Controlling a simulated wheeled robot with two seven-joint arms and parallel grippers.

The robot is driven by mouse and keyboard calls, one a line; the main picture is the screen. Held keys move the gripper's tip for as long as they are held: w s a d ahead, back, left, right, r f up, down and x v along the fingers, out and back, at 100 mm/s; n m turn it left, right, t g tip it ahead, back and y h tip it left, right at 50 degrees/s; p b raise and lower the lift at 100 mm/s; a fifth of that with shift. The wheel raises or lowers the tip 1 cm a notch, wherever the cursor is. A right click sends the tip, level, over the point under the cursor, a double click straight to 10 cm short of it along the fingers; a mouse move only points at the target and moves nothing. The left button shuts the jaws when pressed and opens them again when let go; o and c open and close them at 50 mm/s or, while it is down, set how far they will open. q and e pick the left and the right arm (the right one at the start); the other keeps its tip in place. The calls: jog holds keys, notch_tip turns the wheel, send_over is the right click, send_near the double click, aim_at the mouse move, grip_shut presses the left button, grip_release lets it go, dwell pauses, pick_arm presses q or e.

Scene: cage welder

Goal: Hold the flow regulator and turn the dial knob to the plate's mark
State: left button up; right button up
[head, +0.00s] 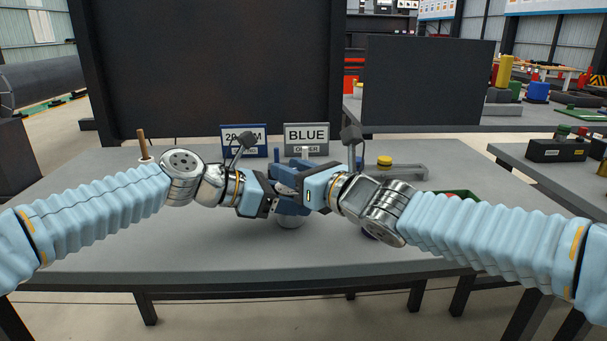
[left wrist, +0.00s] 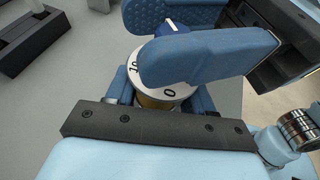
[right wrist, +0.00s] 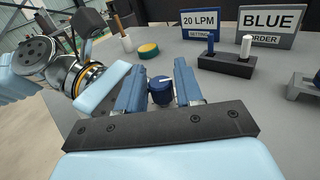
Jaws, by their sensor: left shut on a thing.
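The flow regulator (head: 290,222) is upright near the table's middle, mostly hidden by my grippers in the head view. The left wrist view shows its white dial (left wrist: 168,92) with 10 and 0, a brass part below, and the blue dial knob (left wrist: 172,27) above. My left gripper (head: 272,199) is shut on the regulator's body. My right gripper (right wrist: 160,90) has its blue fingers on either side of the knob, apparently open. The knob (right wrist: 160,92) carries a white line. The setting plate (right wrist: 200,24) reads 20 LPM; it stands behind in the head view (head: 244,140).
A BLUE order plate (head: 306,137) stands beside the setting plate. A dark block (right wrist: 225,64) holds a blue and a white peg. A wooden-handled tool (head: 143,146) stands back left. A grey bracket (head: 400,171) and a yellow-topped item (head: 384,160) are right.

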jog(key=v, duration=1.1)
jog(key=shift+s+d, duration=0.25)
jog(key=shift+s, duration=0.05)
jog(key=shift+o, duration=1.4)
jog(key=shift+w+r, duration=0.25)
jog(key=w+d+n+g+y, duration=0.1)
jog(key=d+n+g+y, duration=0.1)
jog(key=w+d+n+g+y, duration=0.1)
jog(key=w+n+g+y, duration=0.1)
jog(key=g, duration=0.1)
jog(key=w+d+f+n+g+y, duration=0.1)
jog(key=w+d+n+g+y, duration=0.1)
jog(key=n+g, duration=0.1)
jog(key=shift+w+d, duration=0.15)
jog(key=shift+d, duration=0.2)
jog(key=shift+g, duration=0.6)
jog(key=x, duration=1.1)
jog(key=shift+a+f, duration=0.2)
